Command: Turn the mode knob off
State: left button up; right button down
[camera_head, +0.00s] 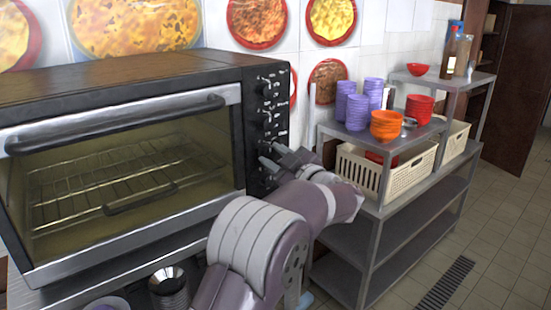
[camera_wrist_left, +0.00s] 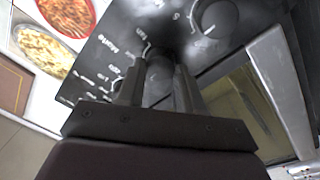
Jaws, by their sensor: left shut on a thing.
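The black toaster oven (camera_head: 150,75) stands at the left, with a column of knobs on its dark right-hand panel. My left gripper (camera_head: 272,155) is at the lower part of this panel. In the left wrist view its two fingers stand on either side of a round dark knob, taken as the mode knob (camera_wrist_left: 160,74), and are shut on it. White lettering and marks surround the knob, but its exact setting is hard to read. Another knob (camera_wrist_left: 214,20) sits nearby on the panel. My right gripper is not in view.
The oven door (camera_head: 120,170) is closed, with a wire rack behind its glass. A metal shelf (camera_head: 400,200) to the right holds purple cups (camera_head: 357,112), orange bowls (camera_head: 385,125) and cream baskets (camera_head: 400,180). The tiled floor at the right is clear.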

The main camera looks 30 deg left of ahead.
pick_arm(q)
jog(key=o, duration=1)
jog(key=shift+o, duration=0.2)
jog(key=shift+d, duration=0.1)
jog(key=b+v, duration=0.3)
jog(key=v, duration=0.9)
jog(key=shift+s+d, duration=0.2)
jog(key=shift+s, duration=0.05)
